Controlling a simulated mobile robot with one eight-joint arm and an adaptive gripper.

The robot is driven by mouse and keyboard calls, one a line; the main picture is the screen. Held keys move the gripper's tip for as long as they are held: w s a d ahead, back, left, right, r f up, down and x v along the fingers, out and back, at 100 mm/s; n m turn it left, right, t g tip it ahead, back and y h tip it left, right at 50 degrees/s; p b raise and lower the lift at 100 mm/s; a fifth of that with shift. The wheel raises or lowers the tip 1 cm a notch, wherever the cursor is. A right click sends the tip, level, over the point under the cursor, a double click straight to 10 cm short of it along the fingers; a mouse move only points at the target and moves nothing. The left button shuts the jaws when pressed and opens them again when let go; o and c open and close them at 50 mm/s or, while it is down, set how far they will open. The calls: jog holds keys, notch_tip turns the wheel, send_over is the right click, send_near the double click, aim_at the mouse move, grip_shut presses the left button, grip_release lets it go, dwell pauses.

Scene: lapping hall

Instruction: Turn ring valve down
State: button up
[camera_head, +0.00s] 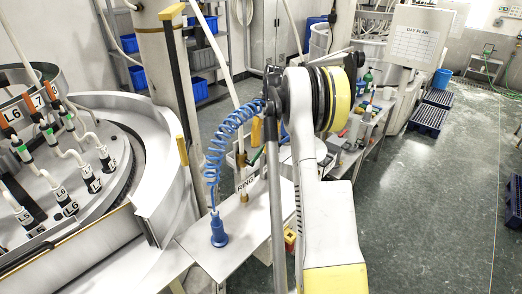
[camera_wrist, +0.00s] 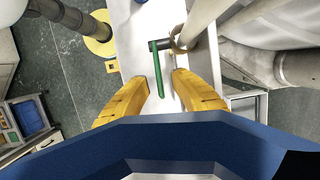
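The ring valve's green lever (camera_wrist: 159,76) shows in the wrist view, running from a dark pivot by a brass-coloured fitting (camera_wrist: 179,43) on a pale pipe. My gripper (camera_wrist: 161,78) has two yellow fingers spread apart, one on each side of the lever. A gap shows between the lever and each finger, so it is not clamped. In the head view a label reading RING (camera_head: 246,184) marks the pipe beside my arm. A small green piece, probably the lever, shows just above it, and my arm hides most of the gripper there.
A white shelf (camera_head: 206,247) with a blue coiled hose and blue nozzle (camera_head: 219,231) lies left of my arm. The round lapping machine (camera_head: 165,165) stands further left. A cluttered bench (camera_head: 350,150) is behind right. Open floor (camera_head: 430,210) lies to the right.

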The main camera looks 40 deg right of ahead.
jog(key=v, duration=1)
jog(key=shift+r, duration=0.35)
jog(key=s+a+f+n+t+h+b, duration=0.15)
jog(key=a+f+n+b, duration=0.25)
jog(key=a+b, duration=0.6)
jog(key=s+a+f+n+t+h+b, duration=0.15)
jog(key=s+a+f+n+b, duration=0.35)
jog(key=a, duration=0.9)
jog(key=s+a+f+n+t+b, duration=0.1)
jog(key=s+a+f+n+b, duration=0.1)
jog(key=s+a+f+b, duration=0.2)
jog(key=s+a+f+n+t+b, duration=0.2)
jog(key=s+a+f+b, duration=0.3)
jog(key=f, duration=0.6)
jog(key=s+a+f+n+t+b, duration=0.1)
jog(key=s+a+f+n+b, duration=0.3)
jog(key=s+a+f+b, duration=0.1)
notch_tip(320, 180, down, 3)
jog(key=a+b, duration=0.1)
jog(key=a, duration=0.1)
jog(key=shift+a, duration=0.4)
